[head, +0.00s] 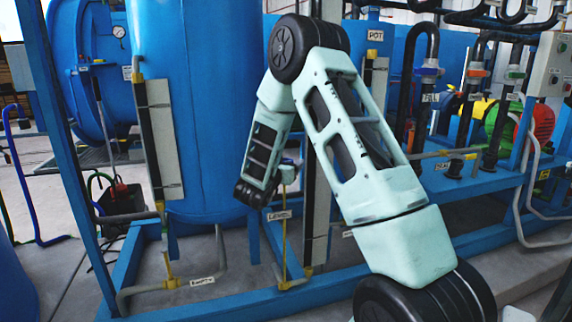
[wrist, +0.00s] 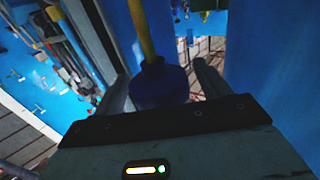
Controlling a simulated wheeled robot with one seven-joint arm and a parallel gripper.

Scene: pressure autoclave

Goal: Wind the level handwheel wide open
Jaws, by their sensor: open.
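The level handwheel (wrist: 160,85) is a dark blue round knob on a yellow stem (wrist: 142,30) in the wrist view. It sits between the two dark fingers of my gripper (wrist: 165,68), which is open, with a finger on either side; I cannot tell whether either touches it. In the head view the wheel (head: 289,172) is a small blue shape beside the end of my arm, mostly hidden. A white tag (head: 279,215), apparently reading LEVEL, hangs just below it, above a thin yellow pipe (head: 284,245). My fingers are not clear in the head view.
A large blue tank (head: 200,110) stands behind, with a gauge board (head: 160,135) on its left. Blue frame beams (head: 230,300) run along the floor. Pipes with labelled valves (head: 428,75) and a control box (head: 553,65) are at the right.

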